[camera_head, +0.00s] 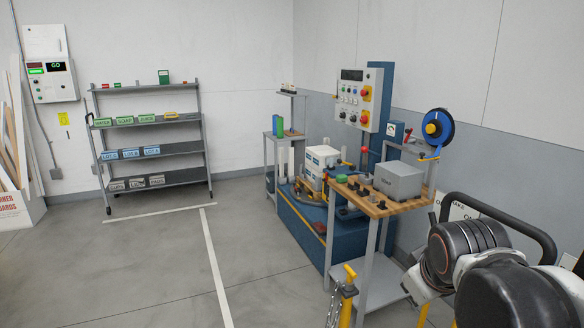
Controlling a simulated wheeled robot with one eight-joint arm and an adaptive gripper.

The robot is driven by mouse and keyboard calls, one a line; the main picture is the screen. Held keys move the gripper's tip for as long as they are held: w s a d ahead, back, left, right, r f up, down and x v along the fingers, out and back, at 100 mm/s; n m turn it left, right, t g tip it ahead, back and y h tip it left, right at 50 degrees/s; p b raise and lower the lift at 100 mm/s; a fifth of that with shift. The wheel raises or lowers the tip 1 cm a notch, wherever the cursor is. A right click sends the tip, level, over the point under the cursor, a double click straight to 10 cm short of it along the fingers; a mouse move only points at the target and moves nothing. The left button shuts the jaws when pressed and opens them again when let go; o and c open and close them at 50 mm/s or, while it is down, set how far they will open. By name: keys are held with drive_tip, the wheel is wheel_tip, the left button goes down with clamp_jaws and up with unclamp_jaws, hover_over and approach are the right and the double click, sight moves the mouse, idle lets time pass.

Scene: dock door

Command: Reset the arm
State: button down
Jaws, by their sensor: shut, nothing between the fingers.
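Parts of my own arm (515,290), dark rounded joints with pale links, fill the lower right corner of the head view. My arm hides some of the floor and things behind it there. I cannot make out my gripper or its fingertips in this view. No held object shows.
A wooden-topped bench (375,198) with a grey box (398,180) stands left of my arm. A black curved bar (500,213) is close behind my arm. A yellow post (347,298) stands in front of the bench. A shelf rack (150,135) is at the back left; the floor between is clear.

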drive_tip(key=s+a+f+m, duration=0.1)
drive_tip(key=s+m, duration=0.1)
drive_tip(key=s, duration=0.3)
drive_tip(key=s+a+f+m+y, duration=0.1)
drive_tip(key=s+a+f+m, duration=0.1)
drive_tip(key=s, duration=0.3)
drive_tip(key=shift+a+m, duration=0.3)
drive_tip(key=shift+m, duration=0.1)
idle(1.4)
